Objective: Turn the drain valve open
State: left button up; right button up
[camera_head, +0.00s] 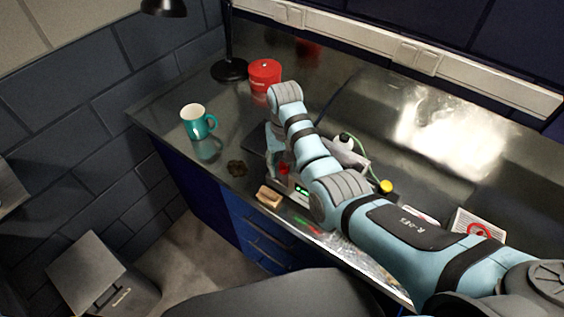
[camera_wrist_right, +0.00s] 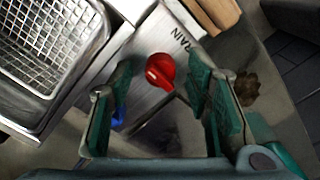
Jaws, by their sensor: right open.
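The drain valve is a red round knob (camera_wrist_right: 160,71) with a pale pointer mark, on a metal panel with partly visible dark lettering reading "AIN". In the head view the red knob (camera_head: 283,168) shows small beside my arm. My right gripper (camera_wrist_right: 163,84) is open, its green fingers on either side of the knob with gaps visible. I cannot tell how deep the fingertips reach along the knob. In the head view the right gripper (camera_head: 274,148) points down over the bench and is partly hidden by the wrist. My left gripper is not in view.
A wire basket (camera_wrist_right: 50,42) in a metal tank sits beside the panel.

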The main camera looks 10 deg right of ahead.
grip_shut()
jog(key=n, duration=0.4)
grip_release()
